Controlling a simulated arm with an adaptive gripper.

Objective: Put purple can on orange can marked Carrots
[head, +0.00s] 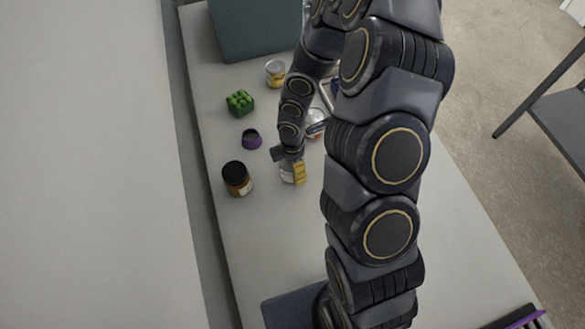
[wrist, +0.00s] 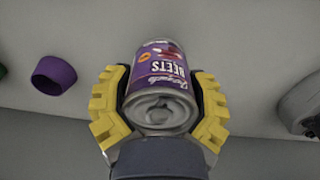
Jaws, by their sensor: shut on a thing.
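A purple can labelled "BEETS" (wrist: 158,72) sits between the yellow-padded fingers of my gripper (wrist: 160,108) in the wrist view, its metal end toward the camera. My gripper is shut on it. In the head view my gripper (head: 293,172) is over the table's middle, and only a pale part of the held can (head: 287,178) shows. I cannot make out a can marked Carrots. A can with red and white on it (head: 316,117) is partly hidden behind my arm, and a yellowish can (head: 276,71) stands farther back; I cannot read either label.
A dark-lidded brown jar (head: 236,179) stands left of my gripper. A small purple cup-like piece (head: 251,139) and a green block (head: 240,103) lie behind it. A grey-blue box (head: 250,30) stands at the back. The table (head: 260,255) is clear toward the front left.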

